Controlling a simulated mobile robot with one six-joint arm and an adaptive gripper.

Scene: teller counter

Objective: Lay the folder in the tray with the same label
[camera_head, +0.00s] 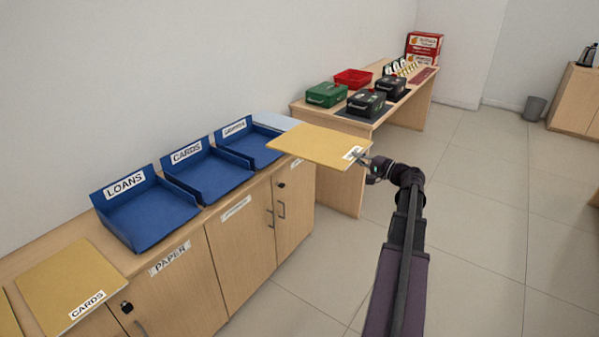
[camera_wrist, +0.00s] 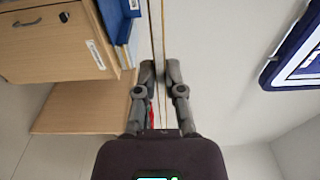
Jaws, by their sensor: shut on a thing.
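My gripper (camera_head: 364,159) is shut on the near right corner of a tan folder (camera_head: 312,143), held level above the floor, right of the cabinet. The folder's white label is too small to read. In the wrist view the folder (camera_wrist: 162,35) is edge-on, a thin line between the fingertips (camera_wrist: 160,76). Three empty blue trays stand in a row on the cabinet: the LOANS tray (camera_head: 152,216), the CARDS tray (camera_head: 211,175), and a far tray (camera_head: 255,149) with an unclear label. Another tan folder (camera_head: 70,283), labelled CARDS, lies at the cabinet's near end.
A pale flat stack (camera_head: 277,121) lies beyond the far tray, partly behind the held folder. A desk (camera_head: 339,188) behind holds a green box (camera_head: 326,95), a red tray (camera_head: 353,78) and dark boxes. The wall backs the trays. Open floor (camera_head: 478,230) lies to the right.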

